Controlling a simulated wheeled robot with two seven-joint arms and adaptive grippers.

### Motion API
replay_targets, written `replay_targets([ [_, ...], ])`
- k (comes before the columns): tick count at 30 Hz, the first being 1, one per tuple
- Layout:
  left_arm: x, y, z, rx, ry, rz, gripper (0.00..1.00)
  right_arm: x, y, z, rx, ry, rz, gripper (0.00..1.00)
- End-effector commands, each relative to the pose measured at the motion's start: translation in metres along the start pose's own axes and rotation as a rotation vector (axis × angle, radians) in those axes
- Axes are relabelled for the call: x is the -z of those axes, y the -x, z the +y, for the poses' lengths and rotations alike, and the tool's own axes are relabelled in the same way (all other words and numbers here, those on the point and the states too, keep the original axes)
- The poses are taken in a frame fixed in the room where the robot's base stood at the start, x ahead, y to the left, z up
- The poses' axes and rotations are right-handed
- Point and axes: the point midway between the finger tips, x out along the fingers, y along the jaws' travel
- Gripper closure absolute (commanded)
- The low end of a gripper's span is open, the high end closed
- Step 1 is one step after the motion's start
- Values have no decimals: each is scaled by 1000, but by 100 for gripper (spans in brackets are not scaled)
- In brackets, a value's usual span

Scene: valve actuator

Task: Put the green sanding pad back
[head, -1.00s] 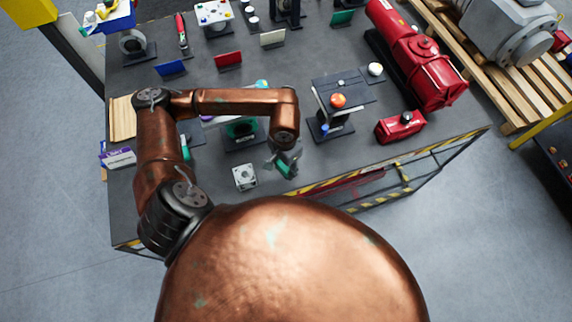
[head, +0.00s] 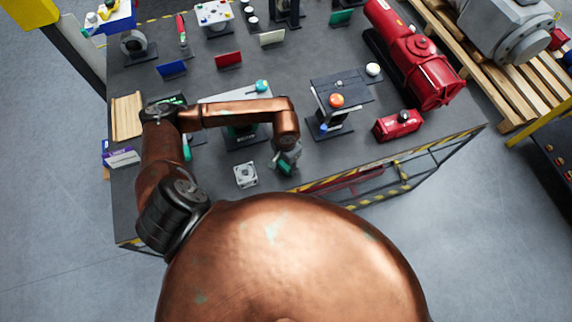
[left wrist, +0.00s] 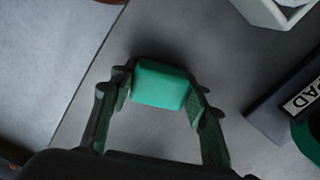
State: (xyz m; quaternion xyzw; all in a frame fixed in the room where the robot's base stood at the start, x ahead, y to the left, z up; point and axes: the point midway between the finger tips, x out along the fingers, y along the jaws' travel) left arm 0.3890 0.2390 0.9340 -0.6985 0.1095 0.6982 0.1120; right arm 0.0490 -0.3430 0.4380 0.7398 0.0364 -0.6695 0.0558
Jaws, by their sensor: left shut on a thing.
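The green sanding pad (left wrist: 160,85) is a small green block between my left gripper's fingertips (left wrist: 157,92) in the left wrist view. The gripper is shut on it, above the dark table top. In the head view the left gripper (head: 286,160) is near the table's front edge, with a bit of the pad (head: 284,168) showing. A dark stand (head: 240,140) is to its left, partly hidden by my arm. In the left wrist view a dark holder with a white label ending in "AD" (left wrist: 303,97) and a green ring (left wrist: 310,138) is at the right. My right gripper is out of view.
A white square flanged part (head: 246,174) lies left of the gripper. A stand with an orange knob (head: 337,100) and a red box (head: 398,125) are to the right. Colored plates stand farther back. The striped front edge (head: 400,172) of the table is close.

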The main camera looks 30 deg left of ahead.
Motion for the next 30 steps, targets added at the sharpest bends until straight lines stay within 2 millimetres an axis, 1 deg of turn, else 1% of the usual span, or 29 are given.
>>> replay_targets([
  [2,0,-3,0,0,0,0,83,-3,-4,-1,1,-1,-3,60],
  [3,0,-3,0,0,0,-1,56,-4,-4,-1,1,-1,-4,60],
  [10,0,-2,0,0,0,0,40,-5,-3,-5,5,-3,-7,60],
  [18,0,-1,0,0,0,0,40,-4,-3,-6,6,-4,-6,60],
  [22,0,3,0,-1,0,0,40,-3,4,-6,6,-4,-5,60],
  [26,2,22,-1,2,-2,5,40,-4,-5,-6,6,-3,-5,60],
  [30,1,52,-1,3,-3,6,40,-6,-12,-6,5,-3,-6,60],
])
